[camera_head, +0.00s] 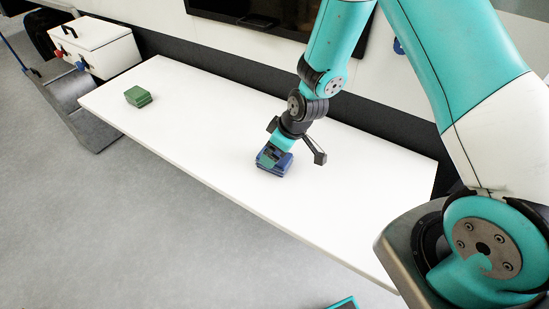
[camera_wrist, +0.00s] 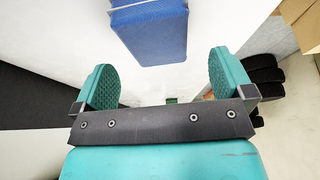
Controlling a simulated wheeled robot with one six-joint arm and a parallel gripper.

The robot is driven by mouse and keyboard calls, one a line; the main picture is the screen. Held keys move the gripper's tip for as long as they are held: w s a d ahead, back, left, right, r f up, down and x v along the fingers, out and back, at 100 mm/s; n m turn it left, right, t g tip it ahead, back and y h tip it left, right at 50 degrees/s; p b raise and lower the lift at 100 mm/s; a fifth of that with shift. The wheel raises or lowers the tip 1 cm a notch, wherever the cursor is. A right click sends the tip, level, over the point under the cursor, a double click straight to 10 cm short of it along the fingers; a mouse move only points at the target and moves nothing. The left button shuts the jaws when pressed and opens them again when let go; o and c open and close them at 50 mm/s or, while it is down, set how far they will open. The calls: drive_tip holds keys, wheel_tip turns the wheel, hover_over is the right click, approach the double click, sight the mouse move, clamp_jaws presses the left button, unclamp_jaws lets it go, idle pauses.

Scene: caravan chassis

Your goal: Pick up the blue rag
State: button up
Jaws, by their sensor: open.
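The blue rag (camera_head: 274,161) is a small folded stack on the white table, near its middle. In the wrist view the rag (camera_wrist: 150,30) shows at the top, between and beyond the two teal fingers. My gripper (camera_head: 275,152) is just above the rag in the head view and partly covers it. In the wrist view my gripper (camera_wrist: 162,80) has its fingers wide apart with nothing between their pads. I cannot tell whether a finger touches the rag.
A folded green rag (camera_head: 139,96) lies on the white table (camera_head: 200,110) at its far left. A white box (camera_head: 100,45) with a black handle stands beyond the table's left end. A dark screen (camera_head: 270,12) is on the wall behind. The table around the blue rag is clear.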

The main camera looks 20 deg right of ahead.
drive_tip(key=shift+f, duration=0.45)
drive_tip(key=shift+d+p+x, duration=0.1)
drive_tip(key=shift+p+x, duration=0.4)
drive_tip(key=shift+x, duration=0.55)
drive_tip(key=shift+d+p+x, duration=0.15)
drive_tip(key=shift+p+x, duration=0.35)
drive_tip(key=shift+x, duration=0.55)
drive_tip(key=shift+s, duration=0.2)
drive_tip(key=c, duration=1)
